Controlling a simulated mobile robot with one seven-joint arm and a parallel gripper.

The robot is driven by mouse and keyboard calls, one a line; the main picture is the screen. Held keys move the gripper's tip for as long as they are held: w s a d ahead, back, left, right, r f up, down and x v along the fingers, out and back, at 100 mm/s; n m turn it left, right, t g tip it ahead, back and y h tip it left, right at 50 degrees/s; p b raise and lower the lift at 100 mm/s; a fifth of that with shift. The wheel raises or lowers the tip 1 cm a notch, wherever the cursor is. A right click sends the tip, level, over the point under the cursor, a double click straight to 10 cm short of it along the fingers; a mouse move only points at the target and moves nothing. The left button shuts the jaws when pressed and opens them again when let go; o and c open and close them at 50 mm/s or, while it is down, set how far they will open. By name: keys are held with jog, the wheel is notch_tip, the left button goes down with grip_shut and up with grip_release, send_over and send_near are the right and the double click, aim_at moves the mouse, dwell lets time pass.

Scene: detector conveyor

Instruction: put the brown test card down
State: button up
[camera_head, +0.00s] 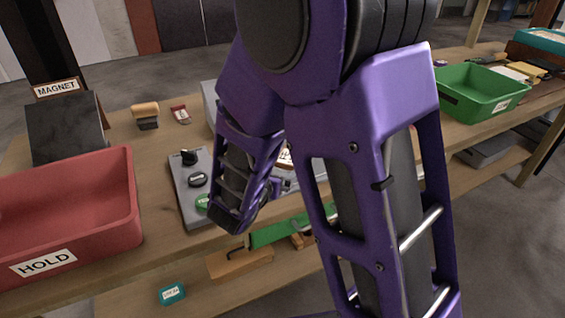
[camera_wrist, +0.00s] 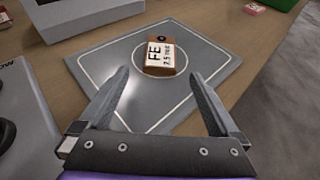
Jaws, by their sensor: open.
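The brown test card (camera_wrist: 161,57), with a white label reading "FE" and a small dark hole near its top, lies flat on a grey plate (camera_wrist: 215,55) with a white outline. It sits inside the upper part of the white circle on the plate. My gripper (camera_wrist: 159,78) is open and empty, its two fingers spread over the plate. The fingertips are on the near side of the card, apart from it.
A grey button box (camera_head: 181,212) is left of the plate. A red HOLD bin (camera_head: 125,217) stands farther left, and a green bin (camera_head: 462,103) to the right. A pale grey housing (camera_wrist: 92,22) is beyond the plate. Bare wood (camera_wrist: 225,30) shows right of it.

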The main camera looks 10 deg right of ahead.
jog(key=v, duration=0.7)
jog(key=shift+p, duration=0.4)
jog(key=shift+w, duration=0.1)
